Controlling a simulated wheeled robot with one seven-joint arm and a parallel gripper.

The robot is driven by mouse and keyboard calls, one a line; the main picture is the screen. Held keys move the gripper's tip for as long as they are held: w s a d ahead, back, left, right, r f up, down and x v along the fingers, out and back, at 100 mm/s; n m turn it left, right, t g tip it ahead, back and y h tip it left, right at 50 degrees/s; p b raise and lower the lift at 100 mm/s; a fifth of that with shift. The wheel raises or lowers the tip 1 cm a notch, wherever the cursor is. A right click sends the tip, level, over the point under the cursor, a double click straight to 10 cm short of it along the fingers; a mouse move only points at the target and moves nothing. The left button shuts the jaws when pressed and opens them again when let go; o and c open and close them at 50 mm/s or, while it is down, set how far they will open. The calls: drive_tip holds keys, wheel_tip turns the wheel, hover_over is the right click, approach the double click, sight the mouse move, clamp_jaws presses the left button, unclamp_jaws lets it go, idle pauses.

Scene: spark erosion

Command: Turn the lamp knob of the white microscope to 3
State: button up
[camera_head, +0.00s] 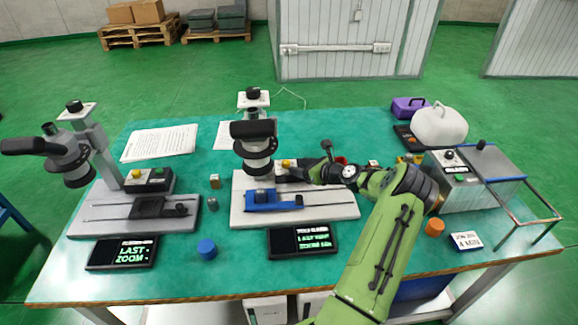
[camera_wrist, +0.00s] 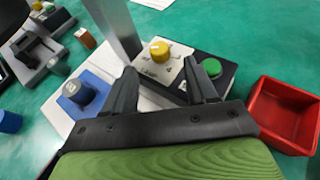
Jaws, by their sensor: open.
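The white microscope (camera_head: 254,158) stands mid-table on a white base with a blue slide stage (camera_head: 272,201). Its lamp knob (camera_wrist: 159,48) is yellow and sits on a pale dial plate on a dark control box, beside a green button (camera_wrist: 211,68). The knob (camera_head: 286,163) shows only small in the head view. The dial numbers and the knob's setting are too small to read. My gripper (camera_wrist: 160,76) is open and empty. In the wrist view its fingers lie on either side below the knob, apart from it, with the dial plate between them.
A red bin (camera_wrist: 288,112) is right of the control box. A grey-based microscope (camera_head: 130,200) stands at left. Small displays (camera_head: 303,240) and a blue cylinder (camera_head: 207,249) lie in front. A metal box (camera_head: 470,190) with a frame stands right. Papers (camera_head: 160,142) lie behind.

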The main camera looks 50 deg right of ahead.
sight(287, 163)
drive_tip(key=b+x, duration=0.1)
drive_tip(key=x, duration=0.5)
drive_tip(key=c, duration=1.1)
drive_tip(key=shift+o, duration=0.2)
drive_tip(key=shift+a, duration=0.1)
drive_tip(key=shift+h+p, duration=0.3)
drive_tip(key=shift+p, duration=0.2)
